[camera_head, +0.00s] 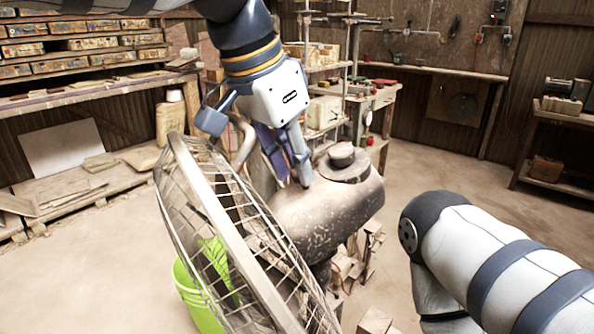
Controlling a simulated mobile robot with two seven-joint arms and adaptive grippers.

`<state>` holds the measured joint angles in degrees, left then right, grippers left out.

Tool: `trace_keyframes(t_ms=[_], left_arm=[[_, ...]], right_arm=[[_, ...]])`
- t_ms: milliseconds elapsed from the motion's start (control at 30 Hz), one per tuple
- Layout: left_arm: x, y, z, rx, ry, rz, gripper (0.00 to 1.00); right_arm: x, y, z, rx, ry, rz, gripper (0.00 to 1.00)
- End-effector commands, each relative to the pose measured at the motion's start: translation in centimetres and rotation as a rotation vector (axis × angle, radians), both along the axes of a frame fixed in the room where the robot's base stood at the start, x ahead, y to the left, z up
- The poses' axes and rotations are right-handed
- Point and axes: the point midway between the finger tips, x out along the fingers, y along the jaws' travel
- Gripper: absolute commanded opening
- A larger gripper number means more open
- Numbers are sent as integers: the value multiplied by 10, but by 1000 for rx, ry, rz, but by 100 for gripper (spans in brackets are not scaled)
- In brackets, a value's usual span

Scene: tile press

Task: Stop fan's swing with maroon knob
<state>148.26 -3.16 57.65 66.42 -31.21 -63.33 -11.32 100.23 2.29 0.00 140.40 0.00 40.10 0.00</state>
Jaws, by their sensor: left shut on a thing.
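The fan stands in the middle of the camera_head view, with its wire cage (203,185) tilted toward the lower left and its mottled grey-brown motor housing (325,215) behind it. A round, dull cap (342,155) sits on top of the housing. My left gripper (298,180) reaches down from above, with its fingertips at the top of the housing, between the cage and the cap. It is shut on the maroon knob, which the fingers hide almost wholly. My right arm comes in at the lower right; its gripper is out of view.
A lime-green bucket (202,285) stands behind the cage. Wooden blocks (375,322) lie on the floor near the fan's foot. Shelves with drawers (85,45) line the left wall, and a workbench (375,100) stands behind. The floor on the right is mostly clear.

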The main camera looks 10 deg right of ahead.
Motion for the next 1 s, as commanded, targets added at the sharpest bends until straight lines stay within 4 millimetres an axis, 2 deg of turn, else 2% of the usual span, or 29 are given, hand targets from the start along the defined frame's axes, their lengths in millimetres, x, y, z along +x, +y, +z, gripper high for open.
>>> trace_keyframes(t_ms=[233,267,333,667,767,1000], left_arm=[[-4,-2,4,-3,-3,-6,0],[-3,-2,4,-3,-3,-6,28],[-3,-2,4,-2,-4,-4,43],[-2,0,6,-1,-5,-2,43],[-5,6,22,-2,-8,0,43],[-18,27,82,-3,-8,0,43]], right_arm=[[2,0,1,0,-8,0,42],[2,0,1,0,-8,0,42],[2,0,1,0,-8,0,42],[2,0,1,0,-5,0,42],[2,0,1,0,-5,0,42],[2,0,1,0,-5,0,42]])
